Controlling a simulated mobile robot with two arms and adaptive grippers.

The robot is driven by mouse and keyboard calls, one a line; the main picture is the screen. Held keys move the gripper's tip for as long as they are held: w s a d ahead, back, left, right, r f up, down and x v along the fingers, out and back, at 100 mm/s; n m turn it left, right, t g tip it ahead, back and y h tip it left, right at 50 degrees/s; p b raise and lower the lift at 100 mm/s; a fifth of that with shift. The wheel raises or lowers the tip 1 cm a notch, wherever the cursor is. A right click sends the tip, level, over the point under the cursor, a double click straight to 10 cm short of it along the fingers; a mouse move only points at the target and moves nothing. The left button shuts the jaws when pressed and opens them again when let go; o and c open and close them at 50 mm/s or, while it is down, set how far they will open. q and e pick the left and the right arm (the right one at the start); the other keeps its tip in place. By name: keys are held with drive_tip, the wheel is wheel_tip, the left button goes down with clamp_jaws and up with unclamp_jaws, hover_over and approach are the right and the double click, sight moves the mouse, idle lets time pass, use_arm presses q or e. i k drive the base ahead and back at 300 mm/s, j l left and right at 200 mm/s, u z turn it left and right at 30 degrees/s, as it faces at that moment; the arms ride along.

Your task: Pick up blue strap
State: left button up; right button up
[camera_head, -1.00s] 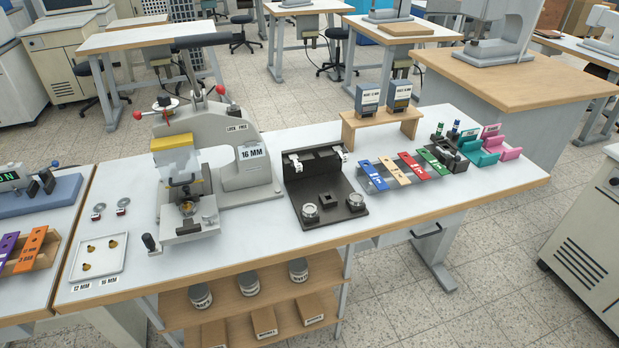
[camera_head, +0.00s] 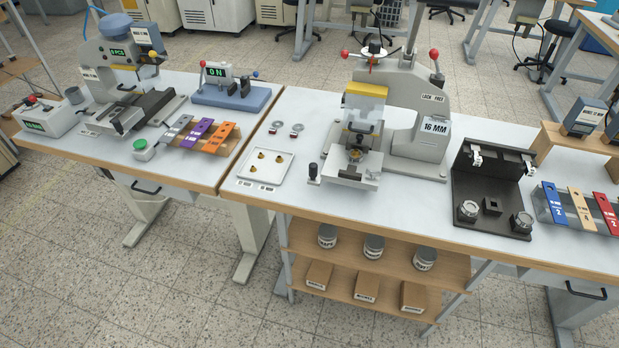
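The blue strap (camera_head: 552,204) lies at the right of the table, leftmost in a row on a dark rack, beside a tan strap (camera_head: 580,209) and a red strap (camera_head: 606,213). It has white markings and rests tilted on the rack. The right end of the row is cut off by the picture edge. Neither of my grippers shows in the head view.
A black fixture (camera_head: 487,225) with two round knobs stands just left of the blue strap. A grey press (camera_head: 414,120) stands further left. A wooden stand (camera_head: 569,141) is behind the straps. Open table surface (camera_head: 420,212) lies in front of the press.

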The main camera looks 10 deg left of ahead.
sight(557, 211)
drive_tip(key=z, duration=1.25)
